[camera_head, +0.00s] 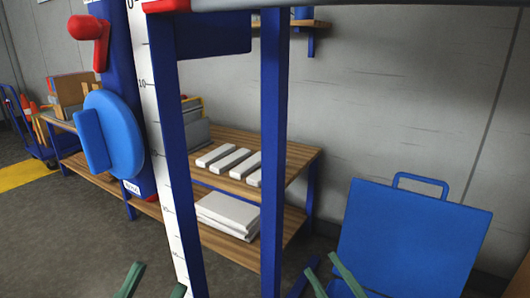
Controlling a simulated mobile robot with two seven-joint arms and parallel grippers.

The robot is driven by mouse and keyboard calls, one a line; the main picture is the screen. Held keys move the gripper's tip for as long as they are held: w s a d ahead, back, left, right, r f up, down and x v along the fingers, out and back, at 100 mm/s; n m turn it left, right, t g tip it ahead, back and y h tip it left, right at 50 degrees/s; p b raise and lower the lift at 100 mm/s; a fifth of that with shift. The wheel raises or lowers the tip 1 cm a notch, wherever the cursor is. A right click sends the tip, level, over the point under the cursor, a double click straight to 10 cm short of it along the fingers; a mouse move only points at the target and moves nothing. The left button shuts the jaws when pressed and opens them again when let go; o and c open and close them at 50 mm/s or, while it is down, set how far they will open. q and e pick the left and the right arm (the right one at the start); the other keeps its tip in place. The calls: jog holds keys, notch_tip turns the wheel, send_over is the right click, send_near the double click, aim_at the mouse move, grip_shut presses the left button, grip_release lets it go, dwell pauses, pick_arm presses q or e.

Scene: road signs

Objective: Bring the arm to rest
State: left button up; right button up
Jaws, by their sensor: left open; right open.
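My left gripper (153,284) shows at the bottom edge, left of centre, with its two green fingers apart and nothing between them. My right gripper (332,280) shows at the bottom edge, right of centre, also open and empty. Only the finger ends of both are in view; the rest of both arms is below the frame. The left gripper's right finger appears in front of the foot of the white scale strip (161,150). I cannot tell whether it touches anything.
Blue posts (272,150) of a frame stand close ahead. A blue column carries a round blue wheel (113,135) and red handle (89,40). Behind, a wooden shelf (300,160) holds white bars (231,160) and slabs (228,213). A blue panel (410,240) stands at right.

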jog(key=s+d+r+m+t+y+p, duration=0.2)
jog(key=s+d+r+t, duration=0.1)
jog(key=s+r, duration=0.5)
pick_arm(q)
jog(key=w+a+f+n+g+y+p, duration=0.4)
jog(key=w+f+n+y+p, duration=0.5)
jog(key=p, duration=0.7)
pick_arm(e)
jog(key=w+d+f+m+g+h, duration=0.2)
jog(key=w+f+m+g+h, duration=0.4)
jog(key=h, duration=0.3)
pick_arm(q)
jog(key=s+f+n+g+y+p, duration=0.1)
jog(key=s+f+g+y+p, duration=0.3)
jog(key=s+f+g+p, duration=0.4)
jog(key=s+p, duration=0.3)
jog(key=p, duration=0.1)
jog(key=shift+a+g, duration=0.2)
jog(key=shift+g, duration=0.2)
pick_arm(e)
jog(key=s+d+f+m+g+h, duration=0.2)
jog(key=s+f+m+g, duration=0.1)
jog(key=s+f+g, duration=0.4)
notch_tip(320, 180, down, 4)
jog(key=shift+s+f+h, duration=0.25)
jog(key=shift+s+h, duration=0.05)
jog(key=shift+s, duration=0.95)
pick_arm(q)
jog(key=shift+s, duration=0.2)
